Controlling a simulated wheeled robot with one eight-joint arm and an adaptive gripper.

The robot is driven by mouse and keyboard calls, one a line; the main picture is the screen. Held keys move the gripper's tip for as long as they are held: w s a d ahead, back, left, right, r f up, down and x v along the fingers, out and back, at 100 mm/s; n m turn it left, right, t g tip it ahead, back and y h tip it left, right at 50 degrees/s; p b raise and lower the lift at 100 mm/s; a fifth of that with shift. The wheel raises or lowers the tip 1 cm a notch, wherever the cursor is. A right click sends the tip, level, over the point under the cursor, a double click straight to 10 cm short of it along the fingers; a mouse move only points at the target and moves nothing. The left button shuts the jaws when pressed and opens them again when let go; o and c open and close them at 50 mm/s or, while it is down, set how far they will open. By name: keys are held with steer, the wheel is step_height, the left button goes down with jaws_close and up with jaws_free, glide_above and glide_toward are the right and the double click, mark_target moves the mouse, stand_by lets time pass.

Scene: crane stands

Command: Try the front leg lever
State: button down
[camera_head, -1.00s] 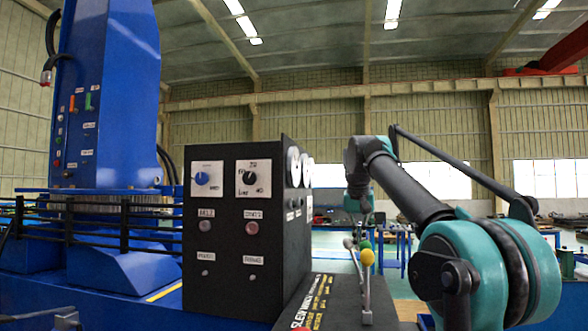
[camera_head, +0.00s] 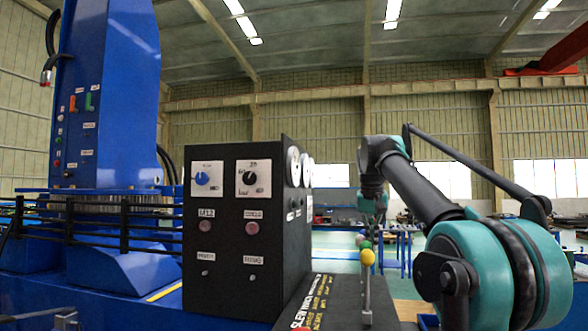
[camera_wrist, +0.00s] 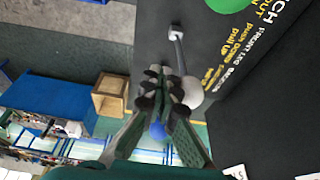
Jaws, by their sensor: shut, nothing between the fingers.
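The front leg lever has a white knob (camera_wrist: 192,92) on a grey stem in the wrist view, with its foot at the upper middle of the black panel. Lettering that seems to read front leg lies right of it. My gripper (camera_wrist: 165,78) is shut and empty, its dark fingertips just left of the knob and overlapping the stem's line of sight. I cannot tell whether they touch. In the head view my gripper (camera_head: 376,208) hangs above the far end of the lever row, and the pale knob (camera_head: 360,239) shows behind the others.
A black control box (camera_head: 232,240) with dials stands left of the panel. A blue crane column (camera_head: 110,100) stands farther left.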

steer(key=d+r, duration=0.3)
steer(key=r, duration=0.7)
steer(key=shift+s, duration=0.3)
stand_by(0.5)
